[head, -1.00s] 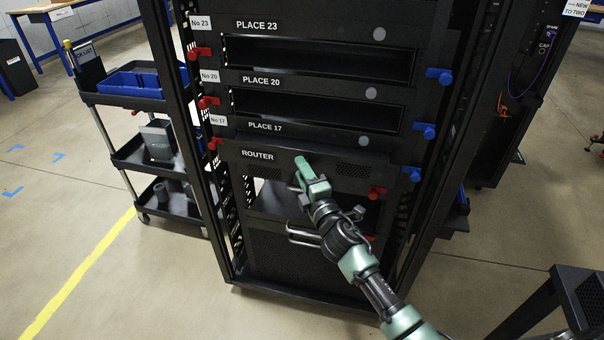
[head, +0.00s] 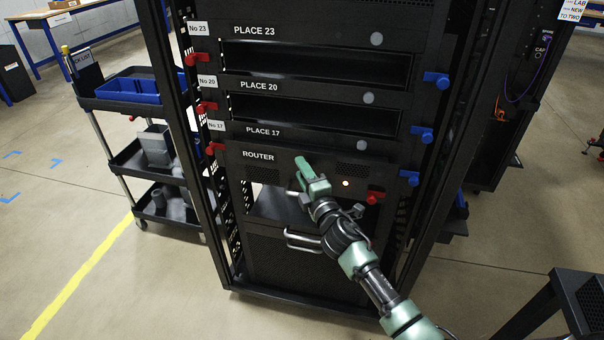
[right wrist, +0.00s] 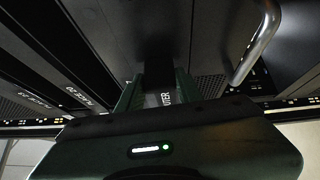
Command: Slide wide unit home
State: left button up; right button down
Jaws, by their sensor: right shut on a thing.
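The wide unit is a black router (head: 258,171) with "ROUTER" on its front panel, in the rack below the PLACE 17 panel. A small orange light glows on the right of its front. My right gripper (head: 303,170) is at the middle of this front and shut on a part of the router; the fingers hide the exact grip. In the right wrist view, the fingers (right wrist: 155,95) are beside the partly covered router lettering. The router's front looks close to the plane of the panels above; any small gap cannot be told. My left gripper is not in view.
Open slots lie above, with red latches (head: 207,107) at left and blue latches (head: 422,133) at right. A red latch (head: 375,197) sits at the router's lower right. A metal handle (head: 302,241) is below. A cart (head: 130,103) stands at left.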

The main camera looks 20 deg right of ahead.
jog(key=shift+w+d+r+b, duration=0.2)
jog(key=shift+w+d, duration=0.15)
jog(key=shift+w, duration=0.2)
jog(key=shift+w+d+r+b, duration=0.1)
jog(key=shift+w+d+r, duration=0.15)
jog(key=shift+w, duration=0.3)
jog(key=c, duration=0.9)
grip_release()
jog(key=shift+d, duration=0.1)
jog(key=shift+o, duration=0.2)
jog(key=shift+s+f, duration=0.2)
jog(key=shift+f, duration=0.4)
jog(key=s, duration=0.7)
jog(key=shift+s+r, duration=0.25)
jog(key=shift+s, duration=0.05)
